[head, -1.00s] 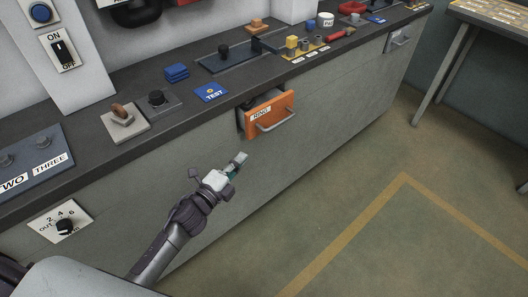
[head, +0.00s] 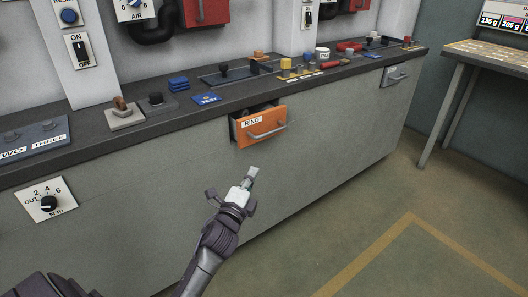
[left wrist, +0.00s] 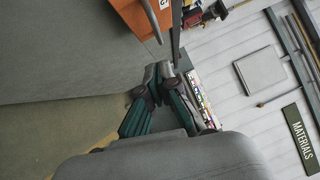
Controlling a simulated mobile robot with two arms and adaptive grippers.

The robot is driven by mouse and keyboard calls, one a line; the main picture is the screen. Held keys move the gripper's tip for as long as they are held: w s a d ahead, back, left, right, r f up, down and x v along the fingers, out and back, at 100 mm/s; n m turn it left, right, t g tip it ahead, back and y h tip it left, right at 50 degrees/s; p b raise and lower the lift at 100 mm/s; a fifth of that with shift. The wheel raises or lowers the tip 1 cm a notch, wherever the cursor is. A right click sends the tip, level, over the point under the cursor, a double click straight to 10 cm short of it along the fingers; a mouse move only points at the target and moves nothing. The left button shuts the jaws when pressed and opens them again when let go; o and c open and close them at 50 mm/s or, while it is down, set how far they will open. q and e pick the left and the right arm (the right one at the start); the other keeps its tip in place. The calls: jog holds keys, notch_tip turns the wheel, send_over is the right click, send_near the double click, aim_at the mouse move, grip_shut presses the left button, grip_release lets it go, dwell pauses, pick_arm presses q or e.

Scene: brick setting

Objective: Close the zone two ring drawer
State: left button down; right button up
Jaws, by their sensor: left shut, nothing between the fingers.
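The orange drawer labelled RING (head: 262,125) stands part-way out of the grey bench front, with a metal bar handle (head: 268,132) on its face. A dark gap shows behind its front panel. My left gripper (head: 250,178) is below and slightly left of the handle, apart from it in the head view, shut and empty. In the left wrist view the gripper (left wrist: 165,72) points toward part of the orange drawer (left wrist: 140,15) at the top; a grey bar, likely the handle, passes close to its tips. My right gripper is not in view.
The bench top (head: 70,155) carries a blue TEST card (head: 207,98), blue blocks (head: 179,83) and knobs. A second, grey drawer (head: 396,74) is at the far right. The floor in front, with a yellow line (head: 375,255), is clear.

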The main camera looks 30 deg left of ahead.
pick_arm(q)
jog(key=a+b+x, duration=0.1)
jog(key=a+x, duration=0.1)
jog(key=x, duration=0.9)
jog(key=shift+a+r, duration=0.2)
jog(key=shift+a, duration=0.25)
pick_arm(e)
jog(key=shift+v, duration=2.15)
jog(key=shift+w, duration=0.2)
